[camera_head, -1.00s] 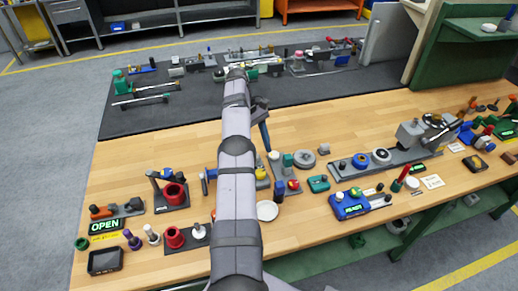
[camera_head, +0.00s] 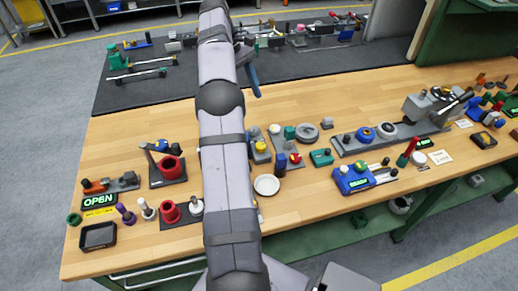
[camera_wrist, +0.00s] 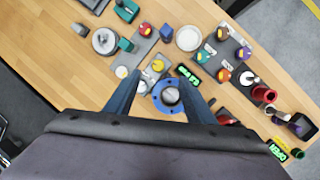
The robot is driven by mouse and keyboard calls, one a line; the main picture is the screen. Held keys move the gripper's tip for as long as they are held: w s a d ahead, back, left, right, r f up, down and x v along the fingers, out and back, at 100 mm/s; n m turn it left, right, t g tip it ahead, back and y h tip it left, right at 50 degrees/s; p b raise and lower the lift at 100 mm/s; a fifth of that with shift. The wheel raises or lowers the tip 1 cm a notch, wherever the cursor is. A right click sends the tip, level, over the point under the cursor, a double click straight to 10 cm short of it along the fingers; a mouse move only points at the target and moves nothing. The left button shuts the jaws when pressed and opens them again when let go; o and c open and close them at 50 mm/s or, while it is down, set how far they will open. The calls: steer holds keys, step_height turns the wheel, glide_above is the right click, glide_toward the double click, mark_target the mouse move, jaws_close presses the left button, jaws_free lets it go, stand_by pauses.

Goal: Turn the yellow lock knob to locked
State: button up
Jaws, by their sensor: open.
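A small yellow knob (camera_head: 261,147) sits on a grey plate near the middle of the bench, just right of my arm. In the wrist view the yellow knob (camera_wrist: 157,66) shows just beyond a blue ring-shaped part (camera_wrist: 170,96). My gripper (camera_wrist: 160,84) is open, with its two blue fingers apart on either side of that ring in the picture. Nothing is seen held. In the head view one blue finger of my gripper (camera_head: 251,80) shows beyond the knob and looks raised above the bench. My arm hides part of the bench. The knob's marking is too small to read.
A red knob (camera_head: 295,158), a green block (camera_head: 290,132) and a white dish (camera_head: 266,184) are close to the yellow knob. A lit green label (camera_wrist: 188,75) is beside it. A red cup fixture (camera_head: 170,168) stands left of my arm.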

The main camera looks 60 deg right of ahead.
steer(key=s+a+f+n+b, duration=0.1)
steer(key=s+a+f+n, duration=0.2)
steer(key=n+t+h, duration=0.1)
steer(key=n+h, duration=0.2)
steer(key=n, duration=0.9)
glide_toward(261, 145)
steer(key=shift+s+f, duration=0.15)
steer(key=shift+f, duration=0.35)
steer(key=shift+f, duration=0.15)
steer(key=shift+p+x, duration=1)
steer(key=shift+x, duration=2.5)
